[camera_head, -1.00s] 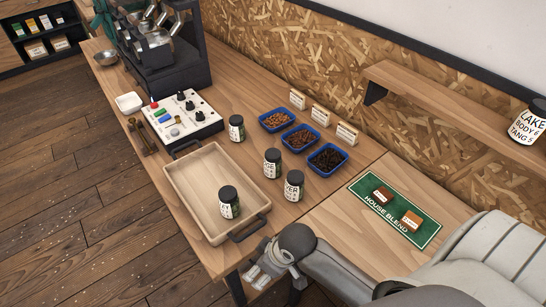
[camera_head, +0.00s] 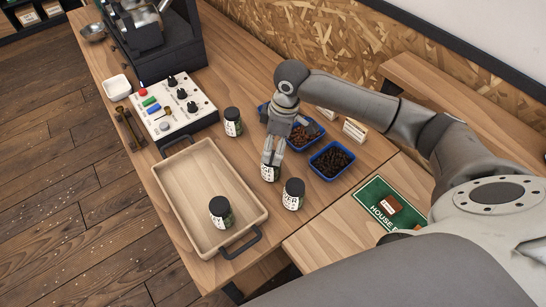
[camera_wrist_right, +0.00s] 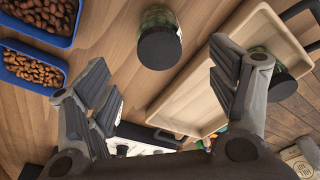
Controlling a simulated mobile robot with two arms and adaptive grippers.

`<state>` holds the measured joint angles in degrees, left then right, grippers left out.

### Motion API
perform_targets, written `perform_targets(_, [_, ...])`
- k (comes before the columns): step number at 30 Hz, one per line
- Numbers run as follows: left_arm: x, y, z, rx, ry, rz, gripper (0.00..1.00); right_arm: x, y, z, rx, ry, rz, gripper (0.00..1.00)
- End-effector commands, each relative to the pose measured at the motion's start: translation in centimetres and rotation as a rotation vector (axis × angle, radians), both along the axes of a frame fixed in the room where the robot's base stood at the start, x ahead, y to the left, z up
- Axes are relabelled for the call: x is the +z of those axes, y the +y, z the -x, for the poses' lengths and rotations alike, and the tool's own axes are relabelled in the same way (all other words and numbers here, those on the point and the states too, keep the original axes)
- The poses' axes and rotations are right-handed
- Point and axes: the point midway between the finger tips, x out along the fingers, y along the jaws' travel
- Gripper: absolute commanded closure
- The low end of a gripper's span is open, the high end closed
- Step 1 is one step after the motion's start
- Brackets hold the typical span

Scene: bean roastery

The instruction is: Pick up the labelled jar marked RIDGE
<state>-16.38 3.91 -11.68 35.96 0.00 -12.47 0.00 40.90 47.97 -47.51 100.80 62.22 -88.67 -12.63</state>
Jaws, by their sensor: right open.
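My left gripper is not in view.
A jar ending in "KER" (camera_head: 293,194) stands close in front. Another jar (camera_head: 233,122) stands behind, and one (camera_head: 220,212) is in the wooden tray (camera_head: 176,205). The bean dishes (camera_head: 331,160) lie close right; the control box (camera_head: 178,125) is behind.

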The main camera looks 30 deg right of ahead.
Motion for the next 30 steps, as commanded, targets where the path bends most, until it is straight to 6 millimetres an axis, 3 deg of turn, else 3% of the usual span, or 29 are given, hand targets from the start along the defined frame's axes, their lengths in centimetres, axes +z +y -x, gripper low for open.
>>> perform_targets(3, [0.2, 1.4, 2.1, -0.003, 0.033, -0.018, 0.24, -1.8, 0.2, -0.1, 0.000, 0.006, 0.001, 0.21])
perform_targets(7, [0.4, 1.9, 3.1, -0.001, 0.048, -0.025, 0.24, -3.8, 0.5, -0.3, -0.001, 0.004, 0.000, 0.21])
perform_targets(14, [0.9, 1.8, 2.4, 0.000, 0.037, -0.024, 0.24, -5.5, 0.6, -0.5, 0.000, 0.002, 0.001, 0.21])
perform_targets(21, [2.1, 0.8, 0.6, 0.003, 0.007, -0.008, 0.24, -8.7, 0.9, -0.9, 0.000, 0.003, 0.000, 0.21])
perform_targets(30, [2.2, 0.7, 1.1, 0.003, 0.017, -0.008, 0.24, -10.2, 1.1, -1.1, 0.001, -0.001, 0.001, 0.21])
